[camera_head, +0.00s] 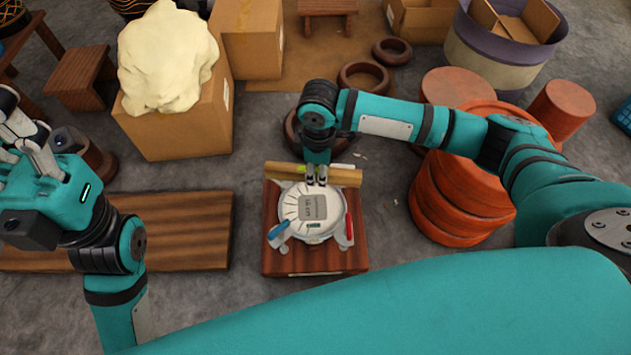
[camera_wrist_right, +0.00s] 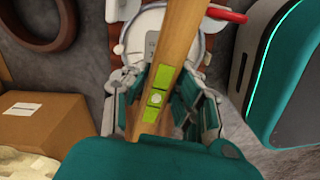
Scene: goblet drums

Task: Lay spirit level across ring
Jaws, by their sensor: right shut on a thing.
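The spirit level is a long wooden bar (camera_head: 345,177) with green parts, lying crosswise along the far side of a round white drum head with a pale rim (camera_head: 339,228). My right gripper (camera_head: 317,180) is shut on the level near its middle. In the right wrist view the level (camera_wrist_right: 178,45) runs between the fingers, its green vial plate facing the camera. The level overlaps the far rim in the head view; whether it touches cannot be told. My left gripper (camera_head: 22,135) is at the left edge, away from the drum, its fingers partly cut off.
A wooden plank platform (camera_head: 190,232) lies left. Orange clay drums (camera_head: 440,205) stand right; boxes (camera_head: 185,130) stand behind.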

